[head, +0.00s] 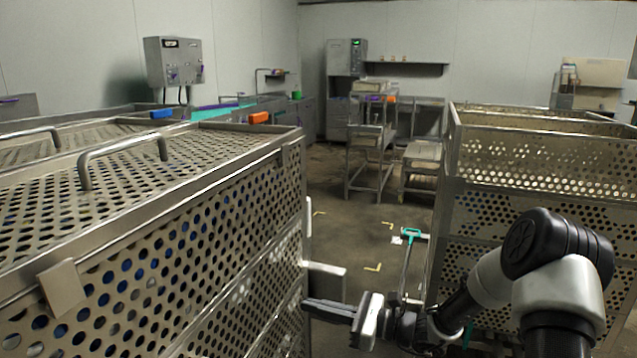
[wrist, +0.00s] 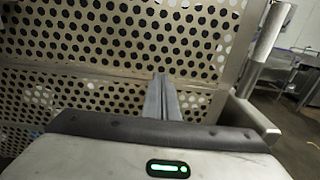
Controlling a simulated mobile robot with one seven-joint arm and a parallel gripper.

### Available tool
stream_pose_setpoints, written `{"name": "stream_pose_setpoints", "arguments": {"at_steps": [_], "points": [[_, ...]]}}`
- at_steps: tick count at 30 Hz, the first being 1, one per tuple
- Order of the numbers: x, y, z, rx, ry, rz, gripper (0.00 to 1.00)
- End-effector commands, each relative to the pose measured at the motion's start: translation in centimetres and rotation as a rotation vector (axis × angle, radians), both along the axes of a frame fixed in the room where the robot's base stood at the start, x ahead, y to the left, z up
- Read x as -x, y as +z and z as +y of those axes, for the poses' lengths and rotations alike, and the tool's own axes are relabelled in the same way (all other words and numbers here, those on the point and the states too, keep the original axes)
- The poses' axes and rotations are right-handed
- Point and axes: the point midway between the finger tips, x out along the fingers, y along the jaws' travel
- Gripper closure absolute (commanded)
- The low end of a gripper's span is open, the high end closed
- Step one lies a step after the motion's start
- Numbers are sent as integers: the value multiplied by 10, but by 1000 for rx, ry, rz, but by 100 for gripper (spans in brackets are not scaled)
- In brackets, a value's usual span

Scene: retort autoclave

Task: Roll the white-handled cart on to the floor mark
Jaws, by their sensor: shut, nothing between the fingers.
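A large perforated metal basket cart (head: 200,215) with a lid fills the left of the head view. A pale upright bar (head: 308,218), which looks like its white handle, and a pale plate (head: 327,270) stand at its right end. The bar also shows in the wrist view (wrist: 265,45). My gripper (head: 312,306) is shut and empty, its fingers (wrist: 161,98) pointing at the perforated panel beside the bar. I cannot tell whether the tips touch it. Yellow corner pieces of the floor mark (head: 373,267) lie on open floor beyond the gripper. The cart's wheels are hidden.
Another perforated cart (head: 535,150) stands at the right, behind my arm. A teal-topped handle (head: 414,234) stands at its near left corner. A metal rack (head: 368,140) and benches stand at the back.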

Motion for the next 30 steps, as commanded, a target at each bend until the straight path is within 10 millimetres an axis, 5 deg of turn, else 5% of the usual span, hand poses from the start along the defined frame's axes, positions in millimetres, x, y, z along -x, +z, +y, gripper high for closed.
{"name": "stream_pose_setpoints", "arguments": {"at_steps": [30], "points": [[-12, 0, 34, 0, 0, 0, 100]]}}
